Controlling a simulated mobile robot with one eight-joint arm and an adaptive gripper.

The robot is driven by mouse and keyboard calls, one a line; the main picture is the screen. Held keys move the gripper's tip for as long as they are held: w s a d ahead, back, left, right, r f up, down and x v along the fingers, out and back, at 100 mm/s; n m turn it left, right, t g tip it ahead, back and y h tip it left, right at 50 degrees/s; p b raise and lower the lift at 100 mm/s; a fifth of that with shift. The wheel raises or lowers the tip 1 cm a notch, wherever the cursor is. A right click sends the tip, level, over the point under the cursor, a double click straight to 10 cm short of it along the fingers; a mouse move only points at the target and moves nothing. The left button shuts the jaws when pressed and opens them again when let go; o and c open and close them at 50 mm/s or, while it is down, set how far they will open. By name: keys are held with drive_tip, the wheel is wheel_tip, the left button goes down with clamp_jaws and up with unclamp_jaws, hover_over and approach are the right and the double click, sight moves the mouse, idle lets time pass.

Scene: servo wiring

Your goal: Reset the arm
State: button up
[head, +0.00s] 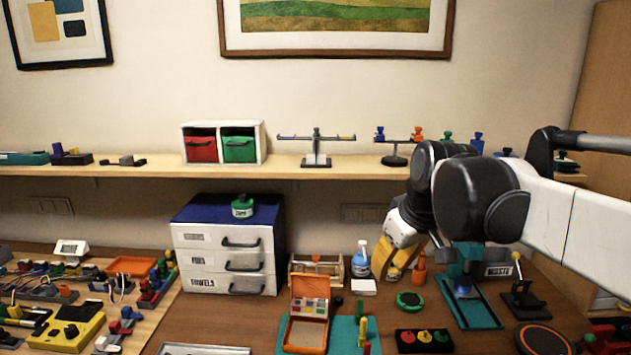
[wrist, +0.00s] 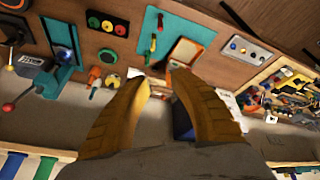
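My gripper (wrist: 161,80) shows in the wrist view as two yellow-brown fingers with a gap between their tips. It is open, and I see nothing held in it. In the head view my arm reaches in from the right, and its yellow fingers (head: 392,264) point down over the back of the brown table. They are between a blue-and-white bottle (head: 361,260) and an orange bottle (head: 419,270). I cannot tell how far the fingertips are from the table, or whether they touch either bottle.
A white drawer unit (head: 222,258) with a green-topped container (head: 242,207) stands left. An orange open case (head: 309,283) is near the middle, a teal tray (head: 477,310) at right. The far left is crowded with wired parts. A shelf (head: 120,165) runs along the wall.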

drive_tip(key=s+d+f+m+t+b, duration=0.1)
drive_tip(key=s+d+f+m, duration=0.1)
drive_tip(key=s+f, duration=0.5)
drive_tip(key=s+d+f+m+t+h+b, duration=0.1)
drive_tip(key=s+d+f+m+b, duration=0.1)
drive_tip(key=s+f, duration=0.5)
drive_tip(key=s+m, duration=0.1)
drive_tip(key=s, duration=0.3)
drive_tip(key=shift+s+d+f+m+t, duration=0.2)
drive_tip(key=shift+d+f+m+t, duration=0.1)
drive_tip(key=shift+f, duration=0.1)
